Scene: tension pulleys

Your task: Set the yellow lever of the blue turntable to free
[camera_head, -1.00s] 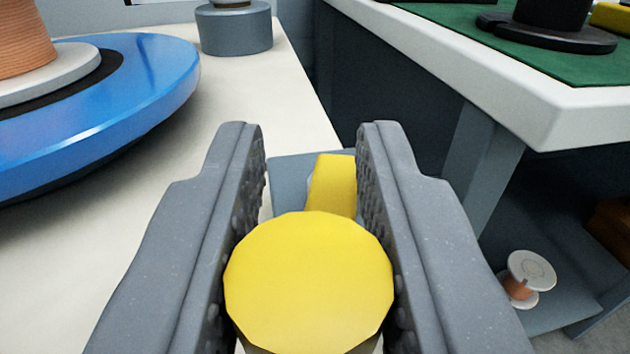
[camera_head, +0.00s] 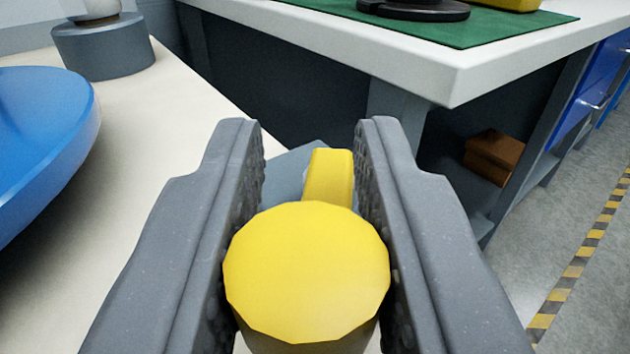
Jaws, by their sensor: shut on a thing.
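The yellow lever shows a round yellow knob (camera_head: 306,272) close to the camera and a yellow arm (camera_head: 329,177) behind it. My gripper (camera_head: 311,150) is around the knob, one grey finger on each side, and is shut on it. The lower part of the knob and the lever's pivot are hidden. The blue turntable (camera_head: 50,140) stands at the left edge on the pale table, apart from my gripper. Only part of its blue disc is in view. A grey-blue plate (camera_head: 288,172) shows behind the lever, partly covered by the fingers.
A grey cylinder (camera_head: 104,48) stands at the back left of the pale table (camera_head: 165,110). A white bench (camera_head: 420,70) with a green mat (camera_head: 470,22) stands ahead, a brown box (camera_head: 492,155) beneath it. Open floor (camera_head: 560,250) with a striped line lies at right.

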